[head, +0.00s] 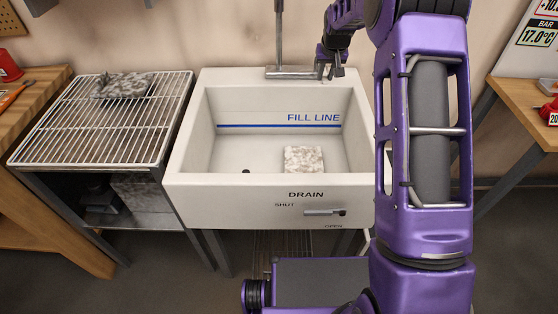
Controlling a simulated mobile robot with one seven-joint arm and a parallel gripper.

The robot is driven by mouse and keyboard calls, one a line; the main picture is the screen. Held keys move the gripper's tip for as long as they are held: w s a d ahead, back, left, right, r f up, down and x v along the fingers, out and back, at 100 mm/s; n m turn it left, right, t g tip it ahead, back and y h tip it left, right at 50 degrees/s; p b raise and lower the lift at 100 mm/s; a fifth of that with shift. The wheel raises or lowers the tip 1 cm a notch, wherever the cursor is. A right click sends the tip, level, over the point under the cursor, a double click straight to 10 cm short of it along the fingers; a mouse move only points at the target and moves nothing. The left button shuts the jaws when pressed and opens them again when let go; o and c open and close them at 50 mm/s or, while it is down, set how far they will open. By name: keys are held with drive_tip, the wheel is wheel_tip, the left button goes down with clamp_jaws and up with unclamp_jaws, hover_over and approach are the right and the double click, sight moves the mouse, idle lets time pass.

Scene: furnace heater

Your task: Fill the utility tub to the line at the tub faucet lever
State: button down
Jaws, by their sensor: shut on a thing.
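The white utility tub (186,140) stands in the middle, with a blue fill line (250,126) across its inner back wall. I see no clear water surface inside. A speckled pale block (304,158) lies in the tub, right of a dark drain hole (246,171). The faucet (279,40) rises at the back rim from a metal base (292,72). My gripper (331,70) is at the base's right end, shut on the faucet lever, which it mostly hides. The drain lever (324,212) on the tub's front lies about level, between the SHUT and OPEN labels.
A wire rack table (100,125) stands left of the tub with a grey speckled block (122,86) on it. Wooden benches stand at far left (35,95) and far right (525,105). My arm hides the space right of the tub.

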idle(0.4)
drive_tip(key=shift+w+d+n+y+p, duration=0.2)
drive_tip(key=shift+d+n+y+p, duration=0.1)
drive_tip(key=shift+d+n, duration=0.5)
drive_tip(key=shift+w+d+n+y+p, duration=0.25)
drive_tip(key=shift+d+n, duration=0.3)
drive_tip(key=shift+d, duration=0.5)
drive_tip(key=shift+w+d+n+y+p, duration=0.1)
drive_tip(key=shift+d+n+y+p, duration=0.2)
drive_tip(key=shift+d+n, duration=0.5)
drive_tip(key=shift+d, duration=0.15)
drive_tip(key=shift+w+d+r+n+g+y+p, duration=0.1)
drive_tip(key=shift+w+d+n+g+y, duration=0.15)
drive_tip(key=shift+w+d+n, duration=0.35)
drive_tip(key=shift+w+d+f+n+g+y+p, duration=0.15)
drive_tip(key=shift+w+d+n+y, duration=0.2)
drive_tip(key=shift+d+n, duration=0.45)
drive_tip(key=shift+w+d+r+n+g+y+p, duration=0.2)
drive_tip(key=shift+w+d+n, duration=0.25)
drive_tip(key=shift+d, duration=0.4)
drive_tip(key=shift+s+d+f, duration=0.1)
drive_tip(key=shift+s+f, duration=0.05)
drive_tip(key=shift+f, duration=0.05)
idle(2.3)
